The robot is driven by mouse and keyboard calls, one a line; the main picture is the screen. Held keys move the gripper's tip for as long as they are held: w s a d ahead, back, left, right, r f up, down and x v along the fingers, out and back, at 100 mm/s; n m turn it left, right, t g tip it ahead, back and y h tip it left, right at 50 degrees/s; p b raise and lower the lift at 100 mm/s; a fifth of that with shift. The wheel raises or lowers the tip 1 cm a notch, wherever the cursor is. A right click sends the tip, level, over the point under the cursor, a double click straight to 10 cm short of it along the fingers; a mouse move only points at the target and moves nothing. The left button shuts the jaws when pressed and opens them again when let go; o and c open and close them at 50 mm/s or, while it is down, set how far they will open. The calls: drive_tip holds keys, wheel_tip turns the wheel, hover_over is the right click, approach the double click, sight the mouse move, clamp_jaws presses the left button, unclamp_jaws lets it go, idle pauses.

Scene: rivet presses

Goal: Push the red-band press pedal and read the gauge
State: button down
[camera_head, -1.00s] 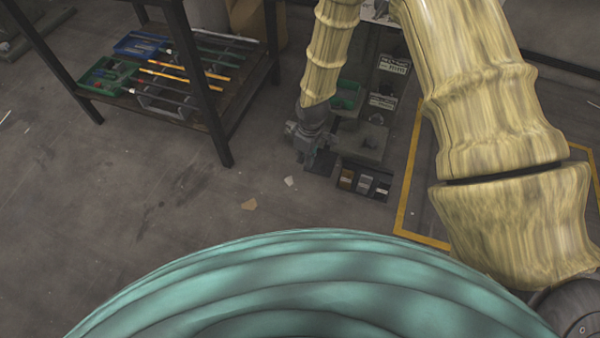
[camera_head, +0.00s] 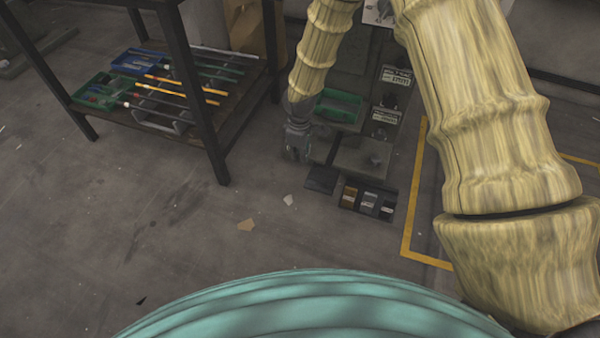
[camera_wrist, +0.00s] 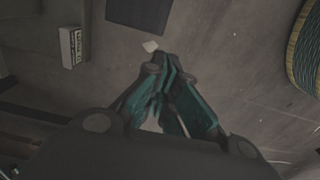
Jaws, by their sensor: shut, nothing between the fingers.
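My gripper (camera_head: 294,156) hangs low at the left of the press stand, pointing down. Its teal-lined fingers also show in the wrist view (camera_wrist: 165,65), closed together with nothing between them. A dark flat plate (camera_head: 321,180), perhaps a pedal, lies on the floor just right of and below the gripper in the head view. It seems to be the dark square (camera_wrist: 140,13) at the top of the wrist view, apart from the fingers. The press stand (camera_head: 362,157) is partly hidden by my arm. I cannot make out a red band or a gauge reading.
A dark tray (camera_head: 368,201) with small compartments sits in front of the stand. A green bin (camera_head: 340,106) and labelled boxes (camera_head: 396,76) stand behind. A shelf rack (camera_head: 205,120) is at left. Yellow floor tape (camera_head: 408,215) runs at right. Open floor lies in front.

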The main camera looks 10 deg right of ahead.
wheel_tip(320, 180, down, 14)
drive_tip(key=b, duration=0.7)
wheel_tip(320, 180, down, 8)
drive_tip(key=p, duration=0.1)
drive_tip(key=shift+s, duration=0.2)
idle(0.4)
drive_tip(key=shift+a, duration=0.1)
wheel_tip(320, 180, up, 15)
drive_tip(key=s+a+p, duration=0.1)
drive_tip(key=s+p, duration=0.1)
drive_tip(key=p, duration=0.6)
drive_tip(key=shift+a+p, duration=0.25)
drive_tip(key=shift+p, duration=0.15)
drive_tip(key=shift+f, duration=0.1)
drive_tip(key=shift+s, duration=0.15)
